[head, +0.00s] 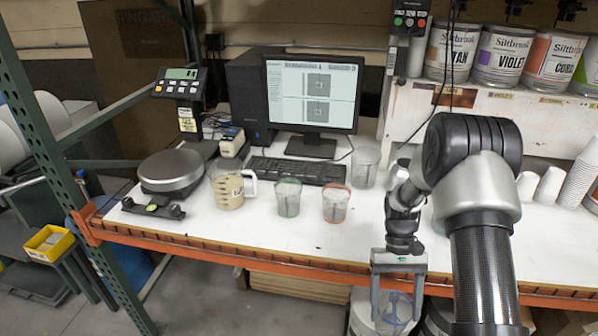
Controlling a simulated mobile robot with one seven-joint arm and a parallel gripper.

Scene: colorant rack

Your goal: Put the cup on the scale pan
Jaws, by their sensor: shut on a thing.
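The scale pan (172,168) is a round grey disc on the left of the white table, with nothing on it. My gripper (397,308) points down in front of the table's front edge, right of centre. Its two fingers are shut on a clear cup with blue on it (398,311), held low. The cup is partly hidden by the fingers and hard to make out against the pale things below. A green-marked clear cup (288,199) and a red-marked clear cup (335,205) stand upright on the table. Another clear cup (365,166) stands behind them.
A measuring jug (228,189) with beige contents stands right beside the pan. The scale display (181,83) rises behind it. A keyboard (299,171) and monitor (312,93) are at the back. An orange beam (220,252) edges the table. White cups (579,176) stand far right.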

